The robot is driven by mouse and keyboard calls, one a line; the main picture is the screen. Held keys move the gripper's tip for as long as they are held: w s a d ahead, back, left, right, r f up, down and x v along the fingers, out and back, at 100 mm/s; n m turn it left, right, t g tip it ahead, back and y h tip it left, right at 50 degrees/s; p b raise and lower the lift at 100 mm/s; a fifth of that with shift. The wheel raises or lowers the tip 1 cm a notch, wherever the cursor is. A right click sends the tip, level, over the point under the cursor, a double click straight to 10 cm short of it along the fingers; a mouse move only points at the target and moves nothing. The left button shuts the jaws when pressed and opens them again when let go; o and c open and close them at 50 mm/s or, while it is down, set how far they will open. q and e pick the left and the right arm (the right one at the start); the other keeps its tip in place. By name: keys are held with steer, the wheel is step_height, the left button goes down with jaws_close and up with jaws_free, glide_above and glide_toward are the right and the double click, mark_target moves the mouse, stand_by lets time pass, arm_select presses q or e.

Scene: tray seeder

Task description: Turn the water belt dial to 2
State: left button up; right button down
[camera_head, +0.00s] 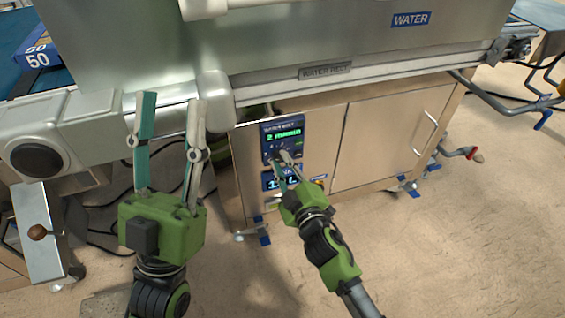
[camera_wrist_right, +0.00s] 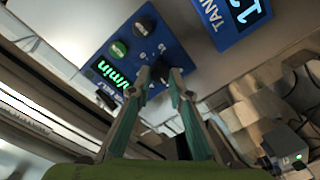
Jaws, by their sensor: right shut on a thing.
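The blue water belt control panel (camera_head: 283,129) is on the cabinet front, and its green display (camera_head: 285,135) appears to read 2 m/min. My right gripper (camera_head: 283,158) is at the lower part of this panel, covering the dial there. In the right wrist view the right gripper's fingertips (camera_wrist_right: 160,74) are on either side of a dark dial (camera_wrist_right: 160,71), shut on it. The display (camera_wrist_right: 112,74) is partly hidden there by a finger; the dial's pointer cannot be made out. My left gripper (camera_head: 172,100) is open and empty, left of the panel.
A blue tank panel (camera_head: 268,181) with a lit display sits just below. On the water belt panel are a green button (camera_wrist_right: 118,50) and a dark knob (camera_wrist_right: 142,25). The machine's metal rail (camera_head: 350,77) runs above the cabinet. Clear floor (camera_head: 450,240) lies at right.

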steer(key=shift+r, duration=0.1)
steer(key=c, duration=1.9)
jaws_free()
steer(key=v, duration=1.2)
